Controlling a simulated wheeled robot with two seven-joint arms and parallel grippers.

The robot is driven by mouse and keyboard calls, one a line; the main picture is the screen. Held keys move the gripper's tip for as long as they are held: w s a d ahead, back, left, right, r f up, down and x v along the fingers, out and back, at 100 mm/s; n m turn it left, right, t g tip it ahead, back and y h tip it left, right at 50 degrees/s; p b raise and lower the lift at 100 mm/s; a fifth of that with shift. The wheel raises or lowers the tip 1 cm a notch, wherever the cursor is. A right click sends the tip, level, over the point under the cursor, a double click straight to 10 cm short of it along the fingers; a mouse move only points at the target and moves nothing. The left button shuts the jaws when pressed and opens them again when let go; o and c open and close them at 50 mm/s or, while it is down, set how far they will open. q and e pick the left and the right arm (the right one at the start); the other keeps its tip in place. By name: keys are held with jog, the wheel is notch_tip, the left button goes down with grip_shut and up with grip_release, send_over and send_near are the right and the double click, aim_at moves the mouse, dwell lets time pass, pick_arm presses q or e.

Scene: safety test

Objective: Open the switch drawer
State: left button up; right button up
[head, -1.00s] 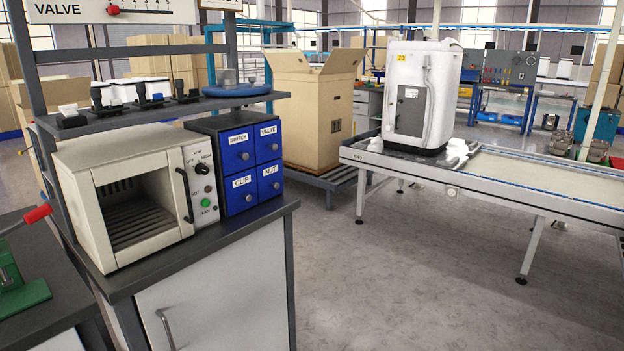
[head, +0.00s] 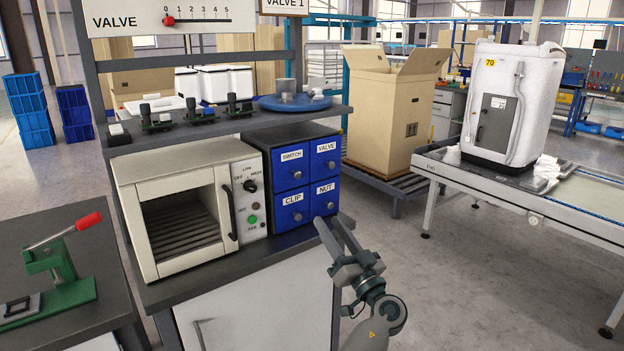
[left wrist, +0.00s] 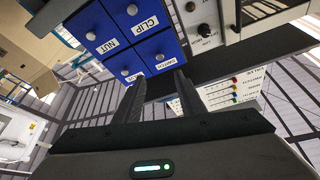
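The blue SWITCH drawer (head: 288,168) is the top left drawer of a small dark cabinet. It looks closed, with a round grey knob (head: 297,175) on its front. In the left wrist view the SWITCH drawer (left wrist: 152,50) appears rotated, just beyond the fingertips. My right gripper is not in view.
The VALVE (head: 325,158), CLIP (head: 292,211) and NUT (head: 325,200) drawers look closed. A cream oven (head: 165,160) stands left of the cabinet. A shelf (head: 235,123) with switches and a blue round object (head: 295,103) is above.

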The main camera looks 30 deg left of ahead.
aim_at(298, 177)
pick_arm(q)
jog(key=shift+w+a, duration=0.1)
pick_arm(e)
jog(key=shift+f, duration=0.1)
